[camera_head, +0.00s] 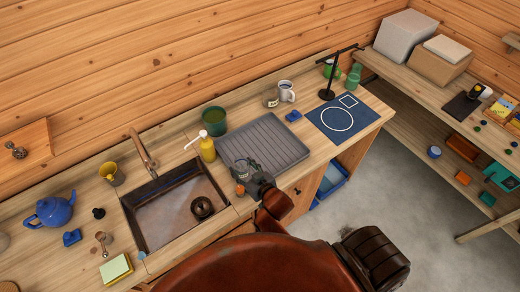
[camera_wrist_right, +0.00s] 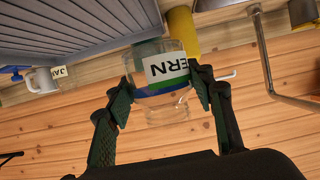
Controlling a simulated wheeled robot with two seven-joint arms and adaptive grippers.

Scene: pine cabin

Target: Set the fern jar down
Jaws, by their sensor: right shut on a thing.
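The fern jar (camera_wrist_right: 165,92) is clear glass with a white, green and blue label reading "ERN". My right gripper (camera_wrist_right: 167,82) is shut on it, with one finger on each side. The wrist picture is upside down, and the jar looks about upright. In the head view the right gripper (camera_head: 254,180) and the jar (camera_head: 243,170) are at the front left corner of the grey ridged drainboard (camera_head: 275,142); the gripper partly hides the jar. I cannot tell whether the jar touches anything below. My left gripper is not in view.
A blue mat (camera_head: 361,114) with a white circle and rectangle lies on the right of the counter, its circle empty. A yellow soap bottle (camera_head: 207,150) and sink (camera_head: 172,212) are left.

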